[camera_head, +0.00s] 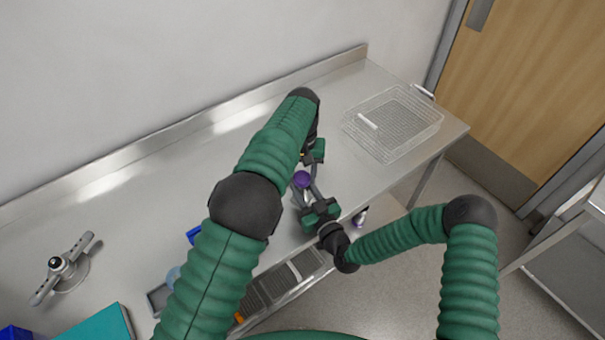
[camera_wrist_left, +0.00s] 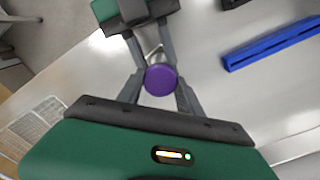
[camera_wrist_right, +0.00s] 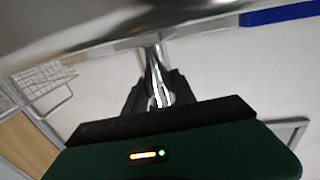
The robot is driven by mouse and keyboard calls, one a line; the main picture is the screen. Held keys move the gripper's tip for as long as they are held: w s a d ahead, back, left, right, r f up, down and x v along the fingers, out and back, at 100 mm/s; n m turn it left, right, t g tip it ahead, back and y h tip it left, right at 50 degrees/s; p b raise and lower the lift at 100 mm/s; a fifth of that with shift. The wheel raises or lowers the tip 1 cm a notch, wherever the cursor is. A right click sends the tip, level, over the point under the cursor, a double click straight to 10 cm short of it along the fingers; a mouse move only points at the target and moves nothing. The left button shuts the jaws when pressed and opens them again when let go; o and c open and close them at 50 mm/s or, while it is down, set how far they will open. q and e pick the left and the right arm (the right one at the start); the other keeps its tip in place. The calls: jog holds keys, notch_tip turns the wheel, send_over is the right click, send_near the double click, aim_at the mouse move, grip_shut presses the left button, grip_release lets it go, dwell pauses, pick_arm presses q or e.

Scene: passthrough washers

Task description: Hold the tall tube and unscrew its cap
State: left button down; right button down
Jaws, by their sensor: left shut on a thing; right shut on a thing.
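The purple cap (camera_head: 302,179) is above the steel bench, between my two grippers, and shows from above in the left wrist view (camera_wrist_left: 160,80). My left gripper (camera_wrist_left: 160,88) has its fingers closed on either side of the cap. The tall tube is mostly hidden under the cap; a shiny narrow piece of it (camera_wrist_right: 155,72) shows in the right wrist view. My right gripper (camera_wrist_right: 156,90) comes from the bench's front side and is shut on the tube below the cap. I cannot tell whether the cap is loose on its thread.
A clear wire basket (camera_head: 391,124) with a white item stands at the bench's right end. Dark trays (camera_head: 275,285) line the front edge. A blue rack (camera_wrist_left: 270,44) lies close by. A metal-armed device (camera_head: 64,270) stands at left. A small purple-topped item (camera_head: 360,216) shows past the front edge.

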aim_at(303, 176)
pick_arm(q)
jog(key=n, duration=0.5)
pick_arm(e)
jog(key=shift+f, duration=0.1)
pick_arm(q)
jog(key=shift+d, duration=0.1)
jog(key=shift+r, duration=0.2)
jog(key=shift+r, duration=0.95)
jog(key=shift+r, duration=2)
pick_arm(e)
jog(key=c, duration=0.9)
grip_release()
jog(key=shift+c, duration=0.2)
